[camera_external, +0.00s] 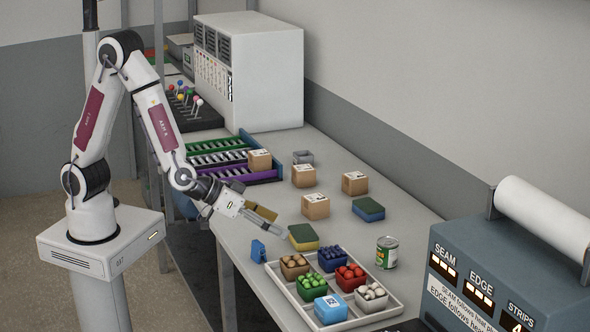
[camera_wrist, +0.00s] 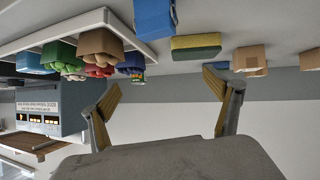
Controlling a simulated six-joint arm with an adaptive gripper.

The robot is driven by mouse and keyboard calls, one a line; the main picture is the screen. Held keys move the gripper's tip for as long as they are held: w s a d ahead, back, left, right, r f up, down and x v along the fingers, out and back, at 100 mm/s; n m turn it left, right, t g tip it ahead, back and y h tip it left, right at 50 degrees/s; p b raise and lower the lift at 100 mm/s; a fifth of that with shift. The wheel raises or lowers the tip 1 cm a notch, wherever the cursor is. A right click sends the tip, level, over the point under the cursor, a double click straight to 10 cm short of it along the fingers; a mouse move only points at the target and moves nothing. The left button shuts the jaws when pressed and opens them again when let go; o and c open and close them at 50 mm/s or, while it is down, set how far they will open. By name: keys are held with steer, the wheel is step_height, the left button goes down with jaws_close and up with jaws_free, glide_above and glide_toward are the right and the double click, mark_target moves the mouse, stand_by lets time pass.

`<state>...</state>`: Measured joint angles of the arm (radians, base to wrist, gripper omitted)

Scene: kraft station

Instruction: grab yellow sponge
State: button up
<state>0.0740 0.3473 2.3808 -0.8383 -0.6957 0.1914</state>
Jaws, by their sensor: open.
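The yellow sponge (camera_external: 303,237), with a dark green top, lies flat on the table just behind the tray. It also shows in the upside-down wrist view (camera_wrist: 196,50), above and between the fingers, nearer the right one. My gripper (camera_external: 277,224) is open, with its fingers tilted toward the sponge from the left in the external view. In the wrist view the open fingers (camera_wrist: 162,90) are spread wide with nothing between them. Whether the fingertips touch the sponge cannot be told from the external view; the wrist view shows them apart from it.
A white tray (camera_external: 388,316) of small filled tubs stands in front of the sponge. A blue box (camera_external: 258,251) stands left of it, a can (camera_external: 386,252) right. Cardboard boxes (camera_external: 316,206) and a blue sponge (camera_external: 368,210) lie behind.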

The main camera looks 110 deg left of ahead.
mark_target(297, 233)
steer(key=a+f+y, duration=0.2)
steer(key=a, duration=0.1)
steer(key=s+a+f, duration=0.1)
steer(key=shift+a+f+n+g+y, duration=0.2)
steer(key=shift+n+g+y, duration=0.2)
steer(key=shift+s+a+f, duration=0.2)
steer(key=shift+a, duration=0.2)
steer(key=shift+x, duration=1.3)
steer(key=shift+s+a+x, duration=0.1)
steer(key=shift+x, duration=1.2)
steer(key=shift+s+a+x, duration=0.15)
steer(key=shift+x, duration=1.15)
steer(key=c, duration=0.8)
